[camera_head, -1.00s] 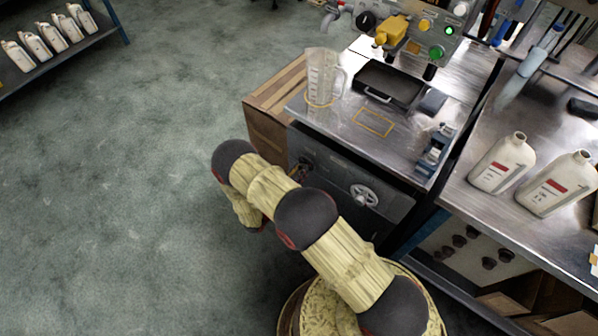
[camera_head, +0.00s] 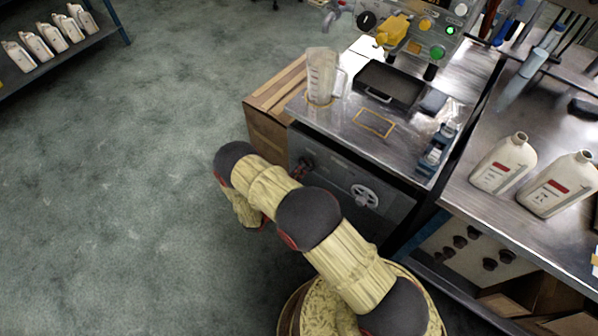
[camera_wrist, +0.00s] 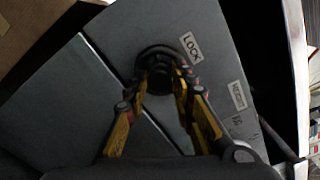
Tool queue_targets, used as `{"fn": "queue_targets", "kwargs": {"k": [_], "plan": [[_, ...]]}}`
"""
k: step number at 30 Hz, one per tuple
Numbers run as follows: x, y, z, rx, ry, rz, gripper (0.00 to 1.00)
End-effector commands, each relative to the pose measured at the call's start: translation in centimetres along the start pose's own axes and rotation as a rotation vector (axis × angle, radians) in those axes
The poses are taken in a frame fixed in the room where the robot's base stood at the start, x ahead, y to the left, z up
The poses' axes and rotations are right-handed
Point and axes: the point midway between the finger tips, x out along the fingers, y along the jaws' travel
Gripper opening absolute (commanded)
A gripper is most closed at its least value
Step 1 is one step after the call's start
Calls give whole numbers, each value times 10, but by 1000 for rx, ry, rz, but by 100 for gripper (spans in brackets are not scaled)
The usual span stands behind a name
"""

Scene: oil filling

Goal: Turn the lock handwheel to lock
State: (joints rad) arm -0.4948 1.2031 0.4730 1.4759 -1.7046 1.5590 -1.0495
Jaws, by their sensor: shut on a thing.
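The lock handwheel (camera_wrist: 160,52) is a dark round knob on a grey panel in the wrist view, beside a white label reading LOCK (camera_wrist: 192,47). My gripper (camera_wrist: 160,78) has its yellow fingers on either side of the knob and is shut on it. The fingertips and black finger parts hide some of the knob. In the head view, my arm hides the gripper; a dark, reddish part (camera_head: 304,166) shows on the cabinet front beside my arm, too small to make out clearly.
A second label (camera_wrist: 237,95) sits on the panel. On the steel top stand a clear measuring jug (camera_head: 321,75) and a black tray (camera_head: 390,84). White bottles (camera_head: 503,162) stand on the right bench.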

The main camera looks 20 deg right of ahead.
Motion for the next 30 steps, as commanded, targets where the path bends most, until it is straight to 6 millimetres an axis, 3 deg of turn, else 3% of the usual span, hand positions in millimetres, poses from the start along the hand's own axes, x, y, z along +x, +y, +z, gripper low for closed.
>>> {"fn": "queue_targets", "kwargs": {"k": [20, 21, 30], "plan": [[0, 1, 0, -55, 0, 2, 0], [0, 1, 0, -55, 0, 2, 27], [0, 0, 0, -54, 0, 1, 44]]}}
